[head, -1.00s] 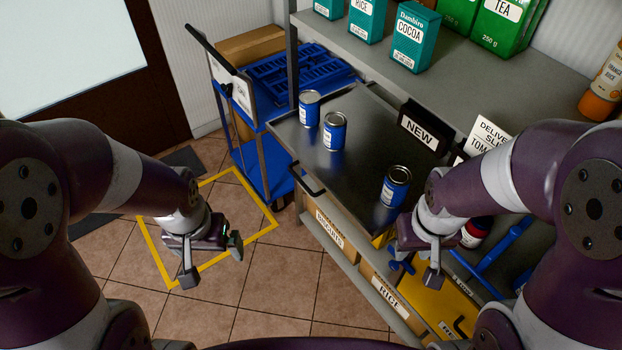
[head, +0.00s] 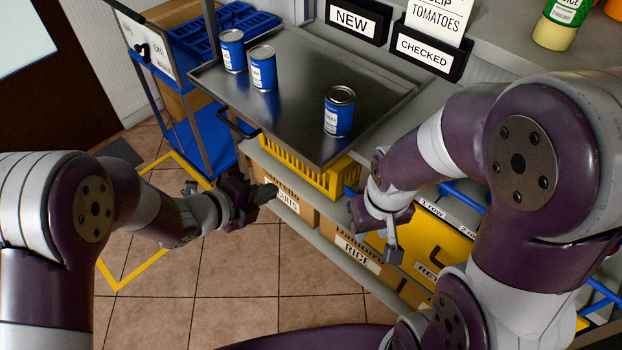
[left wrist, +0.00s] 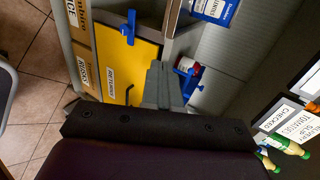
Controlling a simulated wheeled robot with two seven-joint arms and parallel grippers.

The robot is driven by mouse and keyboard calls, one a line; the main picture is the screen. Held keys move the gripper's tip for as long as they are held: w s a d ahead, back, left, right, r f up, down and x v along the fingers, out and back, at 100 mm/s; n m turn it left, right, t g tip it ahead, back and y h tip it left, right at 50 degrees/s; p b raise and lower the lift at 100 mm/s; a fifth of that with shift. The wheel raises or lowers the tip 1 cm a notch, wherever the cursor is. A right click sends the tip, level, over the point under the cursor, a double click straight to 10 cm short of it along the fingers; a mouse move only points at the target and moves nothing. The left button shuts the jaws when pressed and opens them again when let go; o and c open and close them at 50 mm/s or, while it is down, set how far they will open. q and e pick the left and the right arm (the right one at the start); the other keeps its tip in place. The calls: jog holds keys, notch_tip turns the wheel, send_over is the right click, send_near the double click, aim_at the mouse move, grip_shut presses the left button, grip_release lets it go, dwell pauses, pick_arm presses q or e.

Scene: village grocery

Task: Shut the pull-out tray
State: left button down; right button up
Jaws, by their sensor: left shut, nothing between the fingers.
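The pull-out tray (head: 300,100) is a dark metal sheet with a raised rim, standing out from the shelf unit. Several blue-labelled items do not crowd it: three blue cans (head: 338,112) stand upright on it, two near its far left corner and one near the right. Its dark bar handle (head: 238,127) is on the front edge. My left gripper (head: 268,192) is shut and empty, below and in front of the tray, apart from the handle. Its shut fingers also show in the left wrist view (left wrist: 160,85). My right gripper (head: 374,230) is open and empty, below the tray's right end.
A yellow crate (head: 310,172) sits under the tray. A blue cart (head: 212,140) stands at the tray's left. Signs (head: 425,48) stand behind the tray. The tiled floor in front is clear.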

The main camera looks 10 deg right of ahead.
pick_arm(q)
send_near(318, 170)
notch_tip(318, 170, down, 3)
jog(key=d, duration=0.1)
jog(key=w+d, duration=0.2)
jog(key=d, duration=0.1)
jog(key=shift+w, duration=0.4)
jog(key=shift+w+d, duration=0.2)
pick_arm(e)
jog(key=shift+f, duration=0.3)
